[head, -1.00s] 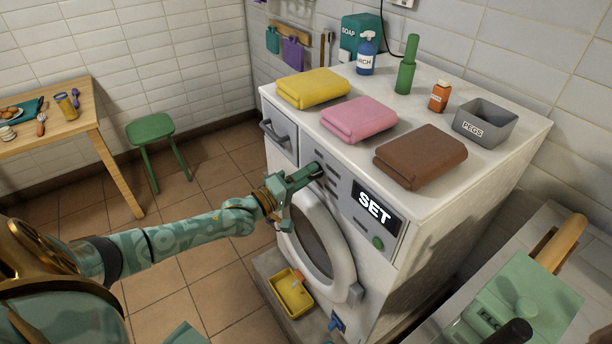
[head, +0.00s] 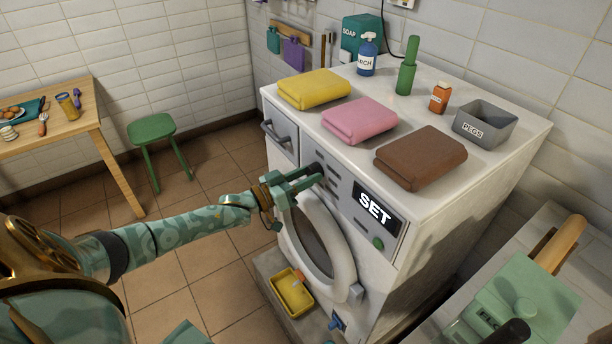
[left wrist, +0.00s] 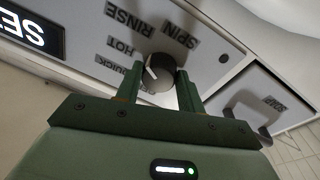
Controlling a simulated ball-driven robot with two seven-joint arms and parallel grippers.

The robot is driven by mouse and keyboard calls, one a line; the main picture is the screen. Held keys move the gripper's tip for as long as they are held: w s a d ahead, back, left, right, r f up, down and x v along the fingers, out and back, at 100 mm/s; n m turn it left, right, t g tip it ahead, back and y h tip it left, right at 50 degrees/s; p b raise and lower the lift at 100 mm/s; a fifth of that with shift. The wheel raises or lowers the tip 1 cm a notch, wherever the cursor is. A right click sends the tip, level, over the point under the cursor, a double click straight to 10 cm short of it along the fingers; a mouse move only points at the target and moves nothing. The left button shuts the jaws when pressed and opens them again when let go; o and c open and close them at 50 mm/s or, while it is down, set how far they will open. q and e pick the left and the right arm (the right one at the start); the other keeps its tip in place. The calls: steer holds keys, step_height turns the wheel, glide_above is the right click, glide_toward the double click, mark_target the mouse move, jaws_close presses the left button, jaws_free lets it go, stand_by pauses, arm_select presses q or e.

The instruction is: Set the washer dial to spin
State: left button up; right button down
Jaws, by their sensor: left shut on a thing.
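The washer (head: 420,255) stands on the right, with a grey control panel on its front. Its display reads SET (head: 374,207). The dial (left wrist: 160,68) is a dark round knob with a white pointer mark, seen in the left wrist view. Around it are the upside-down labels SPIN (left wrist: 180,34), RINSE (left wrist: 130,18), HOT (left wrist: 121,45) and QUICK. The mark lies on the HOT and QUICK side, away from SPIN. My left gripper (left wrist: 160,88) is shut on the dial, one finger on each side. In the head view the gripper (head: 318,176) largely hides the dial. My right gripper is out of view.
Folded yellow (head: 313,88), pink (head: 359,120) and brown (head: 420,157) cloths lie on the washer top, with bottles and a PEGS box (head: 485,125) behind. The round door (head: 345,262) is below the panel. A yellow tray (head: 291,294) sits beneath. A green stool (head: 152,128) stands left.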

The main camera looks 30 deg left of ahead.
arm_select(q)
steer(key=m, duration=0.7)
steer(key=shift+g+p, duration=0.3)
steer(key=shift+g, duration=0.1)
steer(key=m, duration=0.5)
steer(key=shift+a+m+g, duration=0.1)
steer(key=shift+m+g, duration=0.2)
steer(key=shift+p, duration=0.3)
steer(key=o, duration=1)
steer(key=shift+c, duration=0.2)
steer(key=shift+r, duration=0.1)
steer(key=p+v, duration=0.1)
steer(key=v, duration=1.5)
steer(key=shift+a+p, duration=0.3)
steer(key=shift+p, duration=0.1)
